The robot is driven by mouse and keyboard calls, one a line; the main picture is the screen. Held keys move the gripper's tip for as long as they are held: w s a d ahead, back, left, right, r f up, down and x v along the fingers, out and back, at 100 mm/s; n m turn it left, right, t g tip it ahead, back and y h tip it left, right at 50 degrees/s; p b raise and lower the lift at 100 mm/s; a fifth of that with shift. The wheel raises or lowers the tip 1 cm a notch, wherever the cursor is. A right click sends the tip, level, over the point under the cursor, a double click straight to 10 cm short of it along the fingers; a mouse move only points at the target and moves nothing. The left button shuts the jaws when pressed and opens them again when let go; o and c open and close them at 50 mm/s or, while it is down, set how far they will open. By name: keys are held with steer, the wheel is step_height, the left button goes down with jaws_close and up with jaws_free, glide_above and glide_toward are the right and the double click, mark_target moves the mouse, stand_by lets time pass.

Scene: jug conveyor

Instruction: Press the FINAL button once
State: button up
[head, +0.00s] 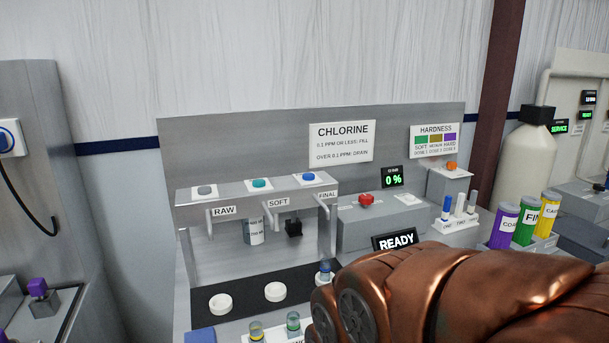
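The blue FINAL button (308,177) sits on top of the grey dispenser shelf, at its right end, above the FINAL label (327,194). A teal button (259,183) stands left of it above the SOFT label (278,202). A grey button (204,190) is at the left end above the RAW label (223,210). Nothing covers the FINAL button. My copper-coloured arm fills the lower right, in front of the bench. I do not see my gripper's fingers in this view.
White round pads (220,304) lie below the spouts. A blue-topped vial (325,274) stands under the FINAL side. A small black object (293,228) hangs below the shelf. Right of it are a red button (366,199), a READY display (396,240) and several coloured canisters (526,222).

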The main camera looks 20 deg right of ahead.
jaws_close()
stand_by(1.2)
